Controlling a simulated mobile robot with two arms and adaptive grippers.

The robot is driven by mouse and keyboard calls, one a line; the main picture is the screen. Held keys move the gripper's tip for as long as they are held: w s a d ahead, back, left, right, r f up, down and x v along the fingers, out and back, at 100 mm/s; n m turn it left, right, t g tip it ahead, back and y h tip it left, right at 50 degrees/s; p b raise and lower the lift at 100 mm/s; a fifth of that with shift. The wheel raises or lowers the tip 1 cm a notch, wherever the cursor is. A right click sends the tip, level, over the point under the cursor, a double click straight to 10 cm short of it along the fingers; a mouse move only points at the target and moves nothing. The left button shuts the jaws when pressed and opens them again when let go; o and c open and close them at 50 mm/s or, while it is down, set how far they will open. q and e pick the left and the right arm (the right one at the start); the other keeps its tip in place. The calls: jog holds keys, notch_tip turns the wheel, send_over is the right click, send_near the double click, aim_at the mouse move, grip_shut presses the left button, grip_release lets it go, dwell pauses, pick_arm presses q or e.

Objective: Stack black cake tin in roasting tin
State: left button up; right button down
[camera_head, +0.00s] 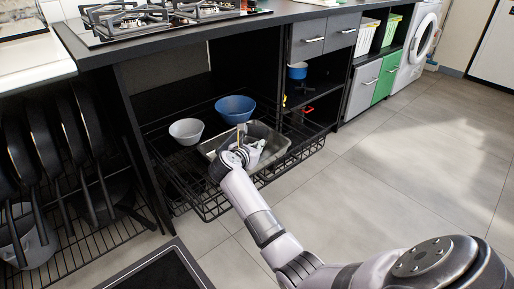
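The silver roasting tin (277,148) sits in the pulled-out black wire basket (205,203) under the hob. My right arm comes in from the bottom right, and its gripper (250,147) is over the roasting tin. The gripper hides part of the tin's inside. I cannot tell whether its fingers are open or shut, or whether they touch anything. A dark shape shows inside the roasting tin behind the gripper; it may be the black cake tin, but it is too small and covered to be sure. My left gripper is not in view.
A blue bowl (235,107) and a white bowl (187,131) stand in the basket behind and left of the roasting tin. The hob counter (265,17) overhangs the back. Several dark pans hang at the left. The floor (400,165) at the right is clear.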

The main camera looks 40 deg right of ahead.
jog(key=shift+f, duration=0.35)
jog(key=c, duration=1.8)
grip_release()
jog(key=shift+r, duration=0.15)
